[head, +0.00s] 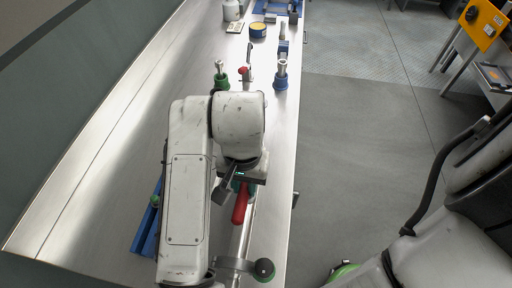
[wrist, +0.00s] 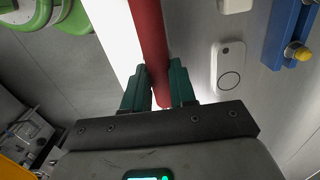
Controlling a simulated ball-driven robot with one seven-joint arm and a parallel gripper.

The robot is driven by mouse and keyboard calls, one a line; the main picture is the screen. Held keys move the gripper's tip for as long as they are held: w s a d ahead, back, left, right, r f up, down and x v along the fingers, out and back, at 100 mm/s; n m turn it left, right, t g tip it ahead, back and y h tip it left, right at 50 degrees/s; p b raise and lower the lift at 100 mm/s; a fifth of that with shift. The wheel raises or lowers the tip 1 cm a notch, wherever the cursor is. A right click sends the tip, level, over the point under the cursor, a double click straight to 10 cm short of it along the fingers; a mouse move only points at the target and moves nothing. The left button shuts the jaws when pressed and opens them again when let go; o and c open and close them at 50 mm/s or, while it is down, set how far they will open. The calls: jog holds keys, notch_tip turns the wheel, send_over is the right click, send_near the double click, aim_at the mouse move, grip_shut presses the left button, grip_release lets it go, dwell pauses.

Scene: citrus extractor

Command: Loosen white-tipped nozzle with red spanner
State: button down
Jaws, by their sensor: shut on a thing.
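My gripper (wrist: 157,88) is shut on the red spanner (wrist: 150,35), whose red handle passes between its green fingers in the wrist view. In the head view, the red handle (head: 240,205) shows just below my gripper (head: 238,180), over the steel bench. The spanner's jaw end is not visible in either view. Further up the bench stand an upright nozzle with a green base (head: 221,77) and another with a blue base (head: 281,78). Both have pale tops, and I cannot tell which is the white-tipped one. My arm covers part of the bench.
The steel bench (head: 110,165) is mostly bare left of my arm. A blue rail (head: 146,222) lies beside it. A red-knobbed fitting (head: 244,71) and a yellow-topped tin (head: 258,30) stand further up. A dark green knob (head: 264,269) sits near the front edge. Grey floor lies right.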

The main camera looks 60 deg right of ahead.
jog(key=shift+w+a+m+b, duration=0.2)
jog(key=shift+w+m+b, duration=0.2)
jog(key=shift+w+m, duration=0.35)
dwell(0.8)
jog(key=c, duration=1.5)
grip_release()
grip_shut()
jog(key=shift+c, duration=0.2)
grip_release()
grip_shut()
jog(key=shift+w, duration=0.2)
